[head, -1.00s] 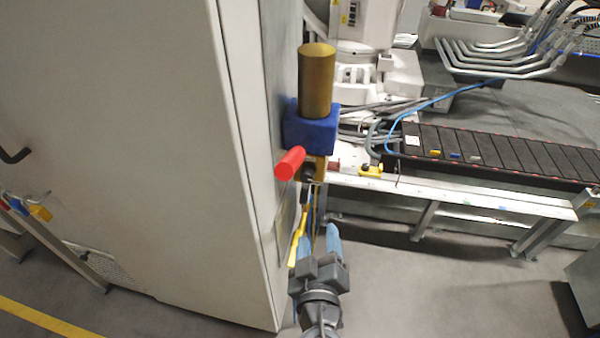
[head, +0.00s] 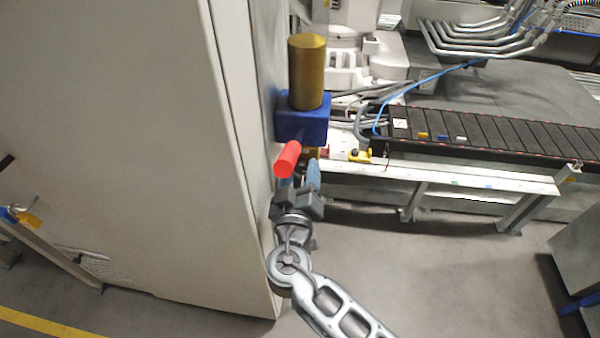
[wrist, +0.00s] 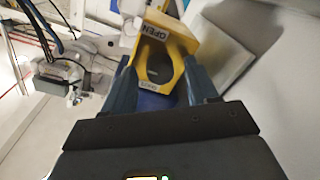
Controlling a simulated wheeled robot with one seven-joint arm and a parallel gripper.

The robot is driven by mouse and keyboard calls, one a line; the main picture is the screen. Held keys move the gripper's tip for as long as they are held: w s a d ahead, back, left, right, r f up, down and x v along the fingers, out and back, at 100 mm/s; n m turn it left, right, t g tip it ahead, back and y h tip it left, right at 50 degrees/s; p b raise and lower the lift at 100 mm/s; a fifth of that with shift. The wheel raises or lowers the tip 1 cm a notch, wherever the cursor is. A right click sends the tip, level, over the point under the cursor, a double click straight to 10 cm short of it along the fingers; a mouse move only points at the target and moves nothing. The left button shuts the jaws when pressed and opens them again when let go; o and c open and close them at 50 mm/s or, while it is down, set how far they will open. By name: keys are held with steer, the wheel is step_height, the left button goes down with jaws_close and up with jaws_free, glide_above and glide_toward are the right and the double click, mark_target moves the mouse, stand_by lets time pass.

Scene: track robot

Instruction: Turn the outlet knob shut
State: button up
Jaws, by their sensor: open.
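In the wrist view a yellow plate (wrist: 178,38) bears the words OPEN and SHUT, with a dark round part, seemingly the outlet knob (wrist: 158,68), in its middle. My gripper (wrist: 162,92) is open, one blue-grey finger on each side of the dark part. I cannot tell whether the fingers touch it. In the head view my gripper (head: 299,176) points up at the underside of a blue block (head: 302,118) on the cabinet side. The plate and knob are mostly hidden there behind my fingers and a red handle (head: 287,159).
A gold cylinder (head: 307,72) stands on the blue block. The tall pale cabinet (head: 120,150) is close on the left of my arm. A white-framed bench (head: 450,182) with a black slatted strip (head: 470,140) lies to the right. Grey floor in front of it is clear.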

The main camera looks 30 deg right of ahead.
steer(key=shift+c, duration=0.3)
steer(key=c, duration=1)
steer(key=shift+n, duration=0.3)
steer(key=n, duration=0.3)
steer(key=shift+n, duration=0.4)
steer(key=n, duration=0.4)
steer(key=shift+r+p, duration=0.1)
steer(key=shift+p, duration=0.25)
steer(key=n+p, duration=0.2)
steer(key=n, duration=0.3)
steer(key=shift+a+n+g, duration=0.1)
steer(key=shift+n+g, duration=0.2)
steer(key=shift+g, duration=0.1)
steer(key=shift+n+p, duration=0.9)
steer(key=shift+n, duration=0.6)
